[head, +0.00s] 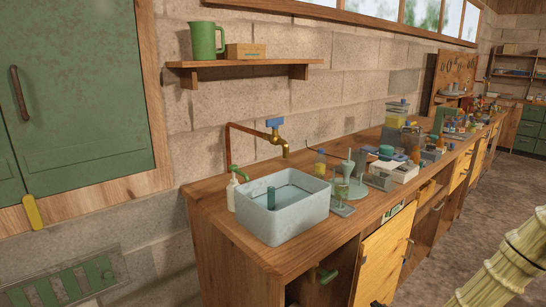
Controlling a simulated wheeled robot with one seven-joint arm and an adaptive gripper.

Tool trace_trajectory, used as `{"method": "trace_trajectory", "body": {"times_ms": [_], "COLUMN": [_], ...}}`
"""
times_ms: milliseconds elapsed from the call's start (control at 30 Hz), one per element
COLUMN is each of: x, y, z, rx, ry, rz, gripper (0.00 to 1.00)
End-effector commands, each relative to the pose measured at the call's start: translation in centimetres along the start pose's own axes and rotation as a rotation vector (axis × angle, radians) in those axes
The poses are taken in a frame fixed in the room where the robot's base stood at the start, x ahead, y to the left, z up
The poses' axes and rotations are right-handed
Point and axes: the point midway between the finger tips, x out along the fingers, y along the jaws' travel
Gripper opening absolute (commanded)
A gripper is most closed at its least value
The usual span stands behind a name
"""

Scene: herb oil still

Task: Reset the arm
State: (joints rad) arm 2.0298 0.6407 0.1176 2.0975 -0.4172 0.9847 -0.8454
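I cannot make out my gripper in the head view, the only view given. Its opening and anything it may hold are out of sight. A pale ribbed shape with dark bands (508,262) cuts into the lower right corner; I cannot tell whether it is part of my arm.
A long wooden workbench (222,228) runs along the block wall with a grey sink (290,222), a brass tap (277,138) and much glassware. A shelf (245,66) bears a green jug (205,40). A green cabinet (85,100) hangs left. Floor (440,225) shows clear at right.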

Motion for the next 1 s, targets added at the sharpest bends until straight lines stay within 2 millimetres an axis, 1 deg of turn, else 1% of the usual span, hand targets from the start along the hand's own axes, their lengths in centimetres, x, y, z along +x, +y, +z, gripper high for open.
{"method": "trace_trajectory", "body": {"times_ms": [33, 100, 167, 200, 300, 367, 400, 467, 500, 567, 600, 667, 700, 767, 800, 900, 1000], "x": [-0.9, -2.0, -3.2, -4.0, -6.4, -8.2, -9.3, -11.2, -12.6, -14.7, -16.2, -18.5, -20.1, -22.4, -23.8, -27.0, -29.2], "y": [-2.2, -5.0, -7.3, -8.7, -12.2, -14.1, -15.3, -17.0, -18.1, -19.5, -20.4, -21.6, -22.4, -23.3, -23.8, -24.7, -25.0], "z": [0.7, 2.2, 3.5, 4.3, 6.4, 7.7, 8.6, 9.8, 10.6, 11.8, 12.5, 13.6, 14.3, 15.2, 15.8, 16.9, 17.6], "rx": [0.026, 0.074, 0.116, 0.142, 0.206, 0.243, 0.267, 0.3, 0.322, 0.353, 0.372, 0.401, 0.418, 0.442, 0.456, 0.484, 0.502], "ry": [-0.046, -0.112, -0.172, -0.213, -0.319, -0.387, -0.431, -0.499, -0.546, -0.616, -0.664, -0.734, -0.782, -0.848, -0.89, -0.977, -1.036], "rz": [-0.039, -0.083, -0.117, -0.135, -0.177, -0.196, -0.206, -0.218, -0.222, -0.225, -0.226, -0.22, -0.214, -0.203, -0.192, -0.164, -0.139], "gripper": [0.0, 0.0, 0.0, 0.0, 0.0, 0.0, 0.0, 0.0, 0.0, 0.0, 0.0, 0.0, 0.0, 0.0, 0.0, 0.0, 0.0]}}
